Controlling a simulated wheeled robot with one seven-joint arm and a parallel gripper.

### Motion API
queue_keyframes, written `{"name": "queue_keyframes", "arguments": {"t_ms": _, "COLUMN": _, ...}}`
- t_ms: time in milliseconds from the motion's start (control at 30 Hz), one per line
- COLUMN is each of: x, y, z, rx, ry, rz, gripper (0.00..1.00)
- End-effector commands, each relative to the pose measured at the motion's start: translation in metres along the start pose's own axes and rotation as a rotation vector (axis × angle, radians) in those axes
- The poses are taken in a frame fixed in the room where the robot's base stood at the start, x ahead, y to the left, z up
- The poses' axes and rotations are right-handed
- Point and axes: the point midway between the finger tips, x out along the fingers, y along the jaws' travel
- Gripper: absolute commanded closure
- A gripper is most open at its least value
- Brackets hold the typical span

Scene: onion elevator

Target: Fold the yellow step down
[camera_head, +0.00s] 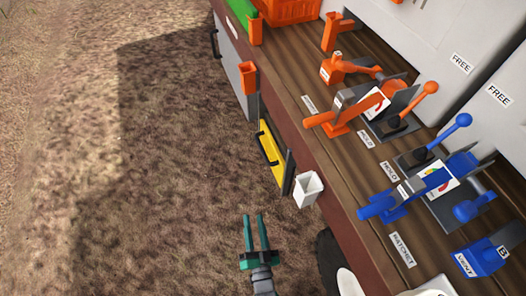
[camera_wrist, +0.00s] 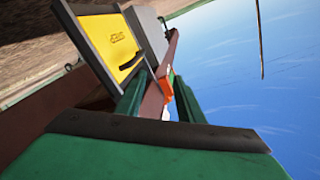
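The yellow step (camera_head: 273,160) is a yellow panel with a dark frame and a black bar handle on the side of the wooden platform in the head view. It seems to stand upright against that side. In the wrist view the yellow step (camera_wrist: 108,42) shows its face, with small dark lettering and the black handle (camera_wrist: 130,67). My gripper (camera_head: 255,217) is below the step in the head view, over the ground and apart from it. Its two green fingers are spread with nothing between them. In the wrist view my gripper (camera_wrist: 160,92) also shows as two separated fingers.
The wooden platform (camera_head: 290,62) carries orange and blue levers. A white box (camera_head: 308,188) hangs on its side near the step, and an orange holder (camera_head: 248,78) sits above. A dark wheel (camera_head: 328,262) is at lower right. The ground at left is clear.

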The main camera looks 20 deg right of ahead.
Motion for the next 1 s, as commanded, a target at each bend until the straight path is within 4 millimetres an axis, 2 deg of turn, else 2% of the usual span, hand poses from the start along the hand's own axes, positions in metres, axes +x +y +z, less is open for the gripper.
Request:
{"name": "queue_keyframes", "arguments": {"t_ms": 33, "x": 0.021, "y": 0.009, "z": 0.003, "rx": 0.04, "ry": 0.028, "rz": 0.0, "gripper": 0.66}}
{"name": "queue_keyframes", "arguments": {"t_ms": 200, "x": 0.085, "y": 0.038, "z": 0.007, "rx": 0.193, "ry": 0.11, "rz": -0.004, "gripper": 0.66}}
{"name": "queue_keyframes", "arguments": {"t_ms": 400, "x": 0.149, "y": 0.062, "z": 0.001, "rx": 0.344, "ry": 0.19, "rz": -0.022, "gripper": 0.66}}
{"name": "queue_keyframes", "arguments": {"t_ms": 533, "x": 0.174, "y": 0.071, "z": -0.005, "rx": 0.406, "ry": 0.22, "rz": -0.032, "gripper": 0.66}}
{"name": "queue_keyframes", "arguments": {"t_ms": 867, "x": 0.204, "y": 0.076, "z": -0.013, "rx": 0.441, "ry": 0.238, "rz": -0.04, "gripper": 0.66}}
{"name": "queue_keyframes", "arguments": {"t_ms": 1000, "x": 0.227, "y": 0.076, "z": -0.019, "rx": 0.441, "ry": 0.239, "rz": -0.041, "gripper": 0.66}}
